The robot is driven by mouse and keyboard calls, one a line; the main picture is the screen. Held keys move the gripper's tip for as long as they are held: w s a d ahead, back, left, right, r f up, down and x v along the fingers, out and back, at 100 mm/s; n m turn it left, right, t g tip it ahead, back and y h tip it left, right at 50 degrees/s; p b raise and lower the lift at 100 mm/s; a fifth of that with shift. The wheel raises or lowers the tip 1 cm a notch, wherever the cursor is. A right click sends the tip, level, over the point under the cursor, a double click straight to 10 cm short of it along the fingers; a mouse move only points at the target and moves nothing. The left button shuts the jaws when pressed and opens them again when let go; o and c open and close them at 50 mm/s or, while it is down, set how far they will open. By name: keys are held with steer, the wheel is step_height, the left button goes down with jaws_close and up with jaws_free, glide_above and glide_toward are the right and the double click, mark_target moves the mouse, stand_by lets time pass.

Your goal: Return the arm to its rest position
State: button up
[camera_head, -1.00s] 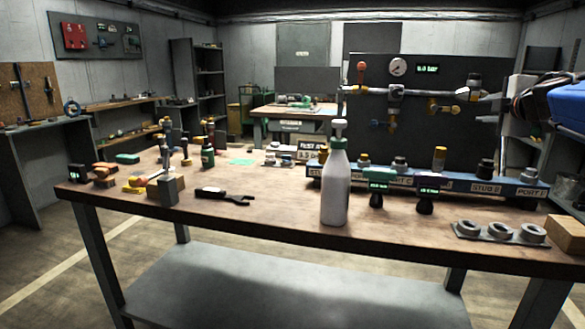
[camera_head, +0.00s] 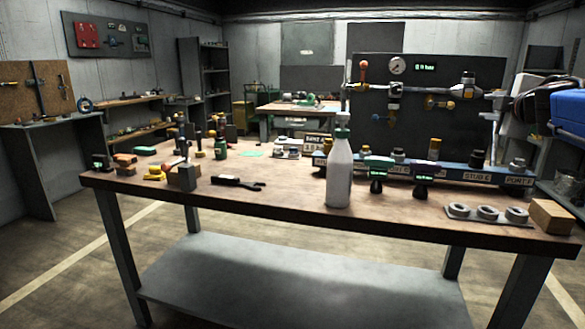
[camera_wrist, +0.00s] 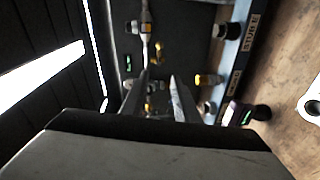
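My gripper (camera_wrist: 155,90) shows in the wrist view with its two fingers apart. I see nothing held between them, only the dark panel and its fittings farther off. The wrist view looks sideways on the test panel and the blue manifold rail (camera_wrist: 231,85), with the wooden bench top (camera_wrist: 290,75) at the right. The gripper is clear of these things.
The workbench (camera_head: 270,205) carries a white spray bottle (camera_head: 339,170), a black wrench-like tool (camera_head: 236,182), a plate of rings (camera_head: 486,213) and a wooden block (camera_head: 551,216). The dark panel (camera_head: 445,75) stands at its back. Floor is clear at the left front.

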steer(key=s+a+f+m+g+y, duration=0.1)
steer(key=s+a+f+m+g, duration=0.2)
steer(key=s+a+f, duration=0.4)
steer(key=s+a+f+m+g+y, duration=0.1)
steer(key=s+a+f+m+g, duration=0.3)
steer(key=s+f, duration=1.1)
steer(key=s+a+f+m+g+y, duration=0.1)
steer(key=s+a+f+m+g, duration=0.3)
steer(key=f, duration=1.2)
steer(key=s+a+m, duration=0.3)
steer(key=s+a, duration=0.3)
steer(key=s, duration=0.1)
steer(key=shift+a, duration=0.15)
